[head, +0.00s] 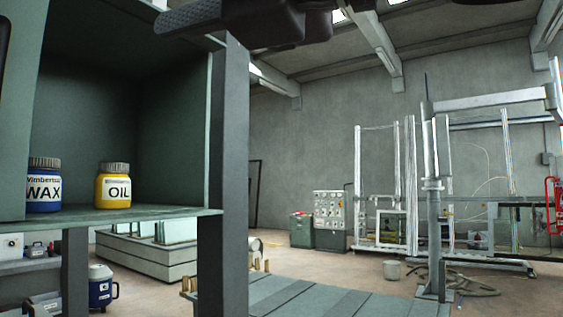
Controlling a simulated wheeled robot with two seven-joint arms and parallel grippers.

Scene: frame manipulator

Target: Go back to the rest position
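No gripper can be clearly made out in the head view. Dark machine parts, which look like part of my own body, cross the top edge, and I cannot tell which part they are. A blue jar labelled WAX (44,190) and a yellow jar labelled OIL (113,189) stand upright on a green-grey shelf (160,213) at the left. The WAX jar is partly hidden by the cabinet's left side panel. Nothing is seen touching either jar.
The cabinet's grey post (224,180) stands close in front. Behind are a low grey platform (150,255), a control cabinet (329,218), a metal frame rack (411,185) and a post with an arm (433,200).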

